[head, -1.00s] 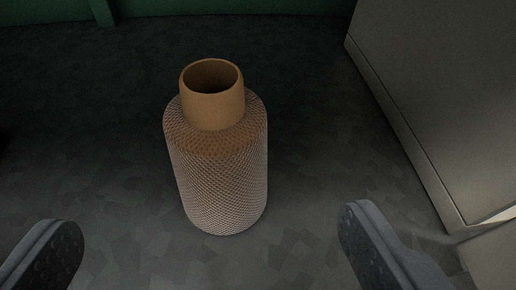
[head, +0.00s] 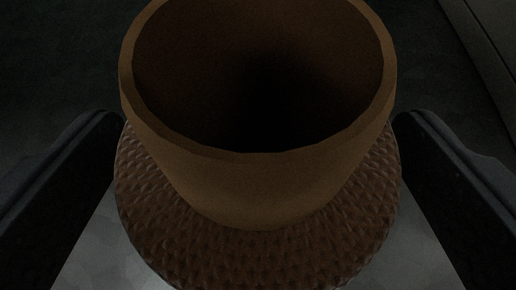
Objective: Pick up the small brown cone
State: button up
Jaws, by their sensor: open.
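The small brown cone (head: 260,185) fills the middle of the head view, seen from above and very close. It has a smooth, hollow brown neck with a dark opening, above a wider textured brown shoulder (head: 260,255). It stands upright; its lower body is hidden beneath the shoulder. My gripper (head: 258,125) is open, with one dark finger on each side of the cone. The fingertips are close to the cone's sides at shoulder height; I cannot tell whether they touch it.
A grey box-like surface (head: 490,45) shows at the upper right edge. The dark floor (head: 60,60) at the upper left looks clear. A lighter patch of floor shows below, on both sides of the cone.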

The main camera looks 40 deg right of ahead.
jog(key=shift+w+d+f, duration=0.15)
jog(key=shift+w+d, duration=0.1)
jog(key=c, duration=1.5)
